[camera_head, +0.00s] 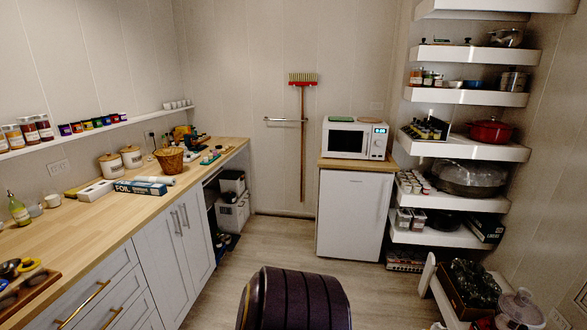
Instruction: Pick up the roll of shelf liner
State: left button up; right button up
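A white roll (156,180), which looks like the shelf liner, lies on its side on the wooden counter (80,232) along the left wall. It is just behind the blue-and-white foil box (139,187), which hides part of its lower side. I cannot tell whether the two touch. Neither of my grippers is in view.
A white box (96,191) lies left of the foil box, and a wicker basket (169,160) stands behind the roll. Two lidded canisters (131,156) stand near the wall. The counter front is mostly clear; a wooden tray (28,291) sits at the near end.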

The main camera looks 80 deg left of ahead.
aim_at(170, 182)
jog(key=u, duration=3.85)
